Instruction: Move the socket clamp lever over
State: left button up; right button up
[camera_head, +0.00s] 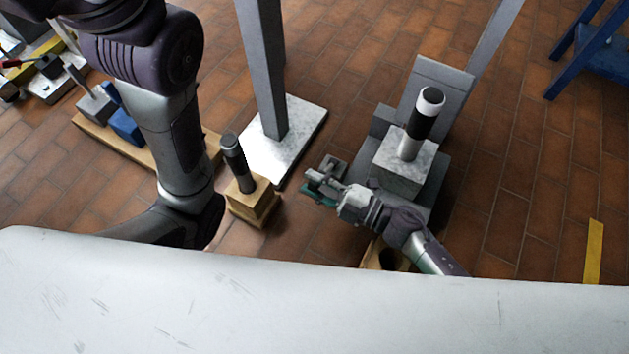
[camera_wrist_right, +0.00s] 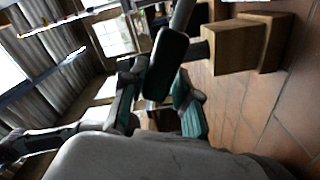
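My right gripper (camera_head: 322,187) reaches in from the lower right in the head view, just left of the grey stepped base (camera_head: 447,85). Its teal-padded fingers (camera_wrist_right: 160,103) are spread apart in the wrist view. A dark, rounded handle-like piece (camera_wrist_right: 166,62) on a grey rod (camera_wrist_right: 183,14) shows at the fingertips there. It may be the clamp lever, but I cannot tell whether the fingers touch it. In the head view the lever is not clearly distinguishable beside the gripper. My left arm comes down on the left; its gripper is out of sight.
A grey post stands on a white plate (camera_head: 300,118). A wooden block (camera_head: 253,204) with a dark-handled peg (camera_head: 236,160) stands left of my right gripper. A black-and-white peg (camera_head: 422,122) stands on the grey base. Open brick floor lies at the right.

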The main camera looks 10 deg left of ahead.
jog(key=shift+o, duration=1.2)
jog(key=shift+d, duration=0.1)
jog(key=v, duration=1.1)
jog(key=shift+s+d, duration=0.2)
jog(key=shift+d, duration=0.15)
